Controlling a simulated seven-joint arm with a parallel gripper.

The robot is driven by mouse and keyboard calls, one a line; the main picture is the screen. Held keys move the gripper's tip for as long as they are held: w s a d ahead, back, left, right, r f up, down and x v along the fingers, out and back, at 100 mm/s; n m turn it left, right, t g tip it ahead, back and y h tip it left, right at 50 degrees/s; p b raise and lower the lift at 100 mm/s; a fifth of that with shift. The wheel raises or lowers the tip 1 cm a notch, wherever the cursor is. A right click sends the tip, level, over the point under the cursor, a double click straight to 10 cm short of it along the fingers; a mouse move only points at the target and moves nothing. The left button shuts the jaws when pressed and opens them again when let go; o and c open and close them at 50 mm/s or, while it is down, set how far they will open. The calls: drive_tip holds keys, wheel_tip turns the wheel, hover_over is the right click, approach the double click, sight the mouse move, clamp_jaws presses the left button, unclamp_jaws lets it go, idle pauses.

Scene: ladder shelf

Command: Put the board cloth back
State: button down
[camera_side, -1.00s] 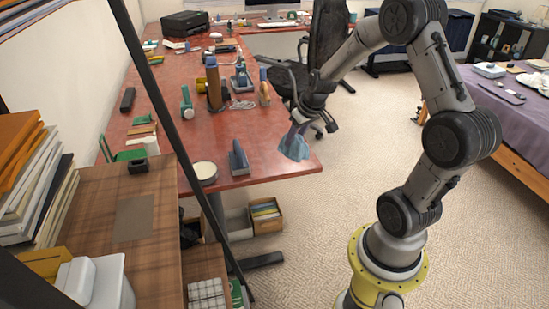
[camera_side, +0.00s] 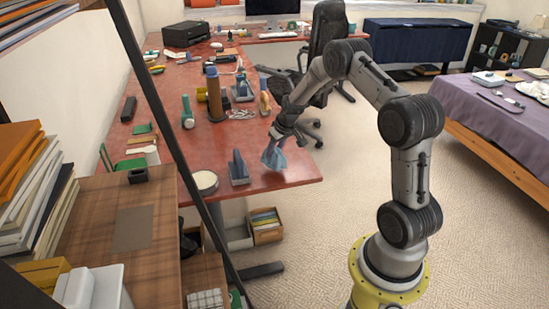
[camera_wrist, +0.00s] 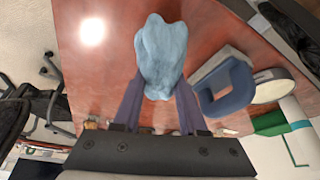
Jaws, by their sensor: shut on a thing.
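The board cloth (camera_side: 275,157) is a light blue, bunched cloth. My gripper (camera_side: 277,142) is shut on it and holds it near the front right corner of the red desk (camera_side: 255,140). In the wrist view the cloth (camera_wrist: 161,57) hangs bunched between my two fingers, with the red desk top behind it. A blue-grey holder-like item (camera_side: 239,170) stands on the desk just left of the cloth, apart from it. It also shows in the wrist view as a blue loop shape on a grey base (camera_wrist: 226,88). I cannot tell whether the cloth touches the desk.
A round white-topped tin (camera_side: 204,182) stands left of the blue-grey item. A brown cylinder (camera_side: 214,95), a green-and-white tool (camera_side: 187,112) and other items stand farther back.

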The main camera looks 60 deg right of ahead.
sight(274, 157)
drive_tip(key=shift+w+f, duration=0.1)
drive_tip(key=shift+f, duration=1.6)
drive_tip(key=shift+f, duration=0.1)
drive_tip(key=shift+c, duration=2.3)
unclamp_jaws()
